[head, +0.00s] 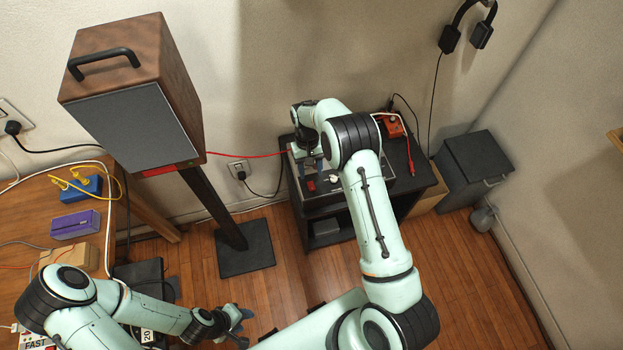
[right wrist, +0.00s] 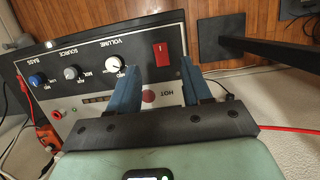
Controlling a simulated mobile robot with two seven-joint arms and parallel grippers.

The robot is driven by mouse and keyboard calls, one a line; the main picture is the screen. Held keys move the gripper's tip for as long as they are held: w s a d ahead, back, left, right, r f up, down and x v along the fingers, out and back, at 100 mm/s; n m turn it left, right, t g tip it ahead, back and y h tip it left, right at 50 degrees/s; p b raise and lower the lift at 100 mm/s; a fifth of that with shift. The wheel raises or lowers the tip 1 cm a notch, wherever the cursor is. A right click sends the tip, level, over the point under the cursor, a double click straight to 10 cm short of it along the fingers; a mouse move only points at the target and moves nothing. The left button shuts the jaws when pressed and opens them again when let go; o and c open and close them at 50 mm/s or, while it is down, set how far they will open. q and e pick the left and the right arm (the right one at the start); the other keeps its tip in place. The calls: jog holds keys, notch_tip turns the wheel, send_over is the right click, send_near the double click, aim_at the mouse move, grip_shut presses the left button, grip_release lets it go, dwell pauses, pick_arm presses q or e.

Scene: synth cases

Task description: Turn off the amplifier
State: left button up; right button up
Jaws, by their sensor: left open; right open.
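The amplifier (head: 322,187) sits on a dark stand, partly hidden by my right arm. In the right wrist view its dark panel (right wrist: 92,52) shows upside down, with a white volume knob (right wrist: 113,63), a grey knob (right wrist: 72,72) and a blue knob (right wrist: 38,80). A red rocker switch (right wrist: 161,55) is on the panel; I cannot tell its position. A round red piece (right wrist: 149,95) is beside the word HOT. My right gripper (right wrist: 160,76) is open and empty, its blue fingers over the panel near the switch. My left gripper (head: 243,326) is open and empty, low over the floor.
The dark stand (head: 423,176) also carries a red box (head: 391,124). A wooden speaker (head: 137,110) on a dark post stands to the left. A wooden table (head: 30,205) with small boxes is at far left. A dark cabinet (head: 474,165) stands at right.

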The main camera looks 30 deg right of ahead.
jog(key=v, duration=0.6)
jog(key=shift+r, duration=0.35)
